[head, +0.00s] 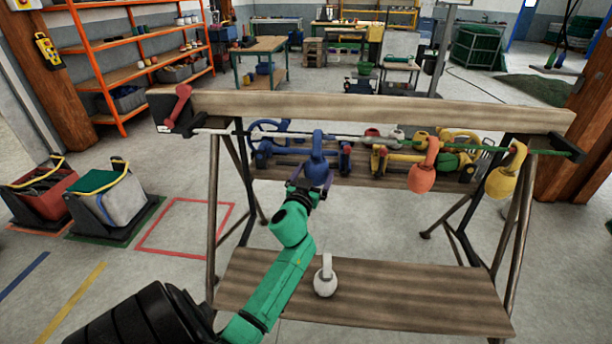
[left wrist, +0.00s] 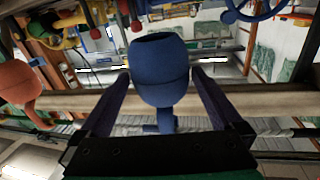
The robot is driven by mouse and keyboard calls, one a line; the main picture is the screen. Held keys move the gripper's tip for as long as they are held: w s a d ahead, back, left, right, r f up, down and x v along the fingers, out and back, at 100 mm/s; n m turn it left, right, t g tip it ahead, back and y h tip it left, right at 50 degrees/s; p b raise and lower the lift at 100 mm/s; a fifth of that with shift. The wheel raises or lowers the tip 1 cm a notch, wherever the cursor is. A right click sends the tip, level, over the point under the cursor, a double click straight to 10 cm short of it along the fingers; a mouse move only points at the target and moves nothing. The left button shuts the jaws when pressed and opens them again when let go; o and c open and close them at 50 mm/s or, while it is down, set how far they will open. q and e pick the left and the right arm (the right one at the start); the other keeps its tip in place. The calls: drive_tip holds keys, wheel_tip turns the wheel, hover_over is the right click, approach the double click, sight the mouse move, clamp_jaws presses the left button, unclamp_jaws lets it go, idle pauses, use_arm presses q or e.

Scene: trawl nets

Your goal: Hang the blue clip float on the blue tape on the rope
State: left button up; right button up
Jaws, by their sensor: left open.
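The blue clip float (head: 317,170) hangs upright at the rope (head: 345,136), its clip at rope height. My left gripper (head: 308,189) is at the float from below and in front. In the left wrist view the blue float (left wrist: 160,72) lies between the two spread dark fingers (left wrist: 165,92), with visible gaps beside it. Its clip (left wrist: 165,122) meets the rope (left wrist: 275,133) in that view. My left gripper is open. My right gripper is not in view.
An orange float (head: 422,176) and a yellow float (head: 500,180) hang on the rope at the right. A white float (head: 325,280) stands on the lower shelf (head: 420,300). A wooden beam (head: 360,107) runs behind the rope. Blue and yellow gear lies behind it.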

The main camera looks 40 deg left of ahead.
use_arm(q)
drive_tip(key=b+v, duration=0.1)
drive_tip(key=v, duration=1.1)
drive_tip(key=shift+s, duration=0.2)
drive_tip(key=shift+d, duration=0.1)
